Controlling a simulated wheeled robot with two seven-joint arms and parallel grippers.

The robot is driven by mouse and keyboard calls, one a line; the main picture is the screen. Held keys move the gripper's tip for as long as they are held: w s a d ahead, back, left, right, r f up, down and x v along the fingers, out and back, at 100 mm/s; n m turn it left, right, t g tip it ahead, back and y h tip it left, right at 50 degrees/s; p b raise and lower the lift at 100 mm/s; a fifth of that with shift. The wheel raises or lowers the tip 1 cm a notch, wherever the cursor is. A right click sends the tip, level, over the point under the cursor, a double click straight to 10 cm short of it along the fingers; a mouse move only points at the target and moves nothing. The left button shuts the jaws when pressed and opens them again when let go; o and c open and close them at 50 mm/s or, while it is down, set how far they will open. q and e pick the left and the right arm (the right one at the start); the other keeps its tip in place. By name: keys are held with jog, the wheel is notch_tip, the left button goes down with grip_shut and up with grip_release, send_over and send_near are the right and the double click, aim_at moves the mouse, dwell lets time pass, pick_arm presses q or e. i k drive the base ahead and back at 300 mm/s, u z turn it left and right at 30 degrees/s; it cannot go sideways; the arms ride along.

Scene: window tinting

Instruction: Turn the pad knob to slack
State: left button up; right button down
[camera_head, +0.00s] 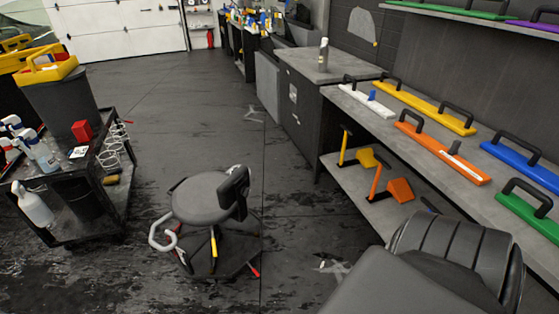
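I cannot make out a pad knob in the head view. A rolling stool (200,203) with a round dark grey seat stands on the floor, left of the middle. Its small black back pad (234,190) is at the right side of the seat. A small light-coloured part shows at the top of this pad, too small to identify. Neither my left nor my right gripper is in view.
A black cart (92,207) with spray bottles stands at the left. A grey workbench (362,113) with several coloured handled tools runs along the right. Open wet floor (150,100) lies between.

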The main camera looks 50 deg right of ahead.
aim_at(246, 191)
jog(key=k, duration=0.35)
jog(key=z, duration=2.15)
jog(key=i, duration=0.5)
jog(key=u, duration=0.05)
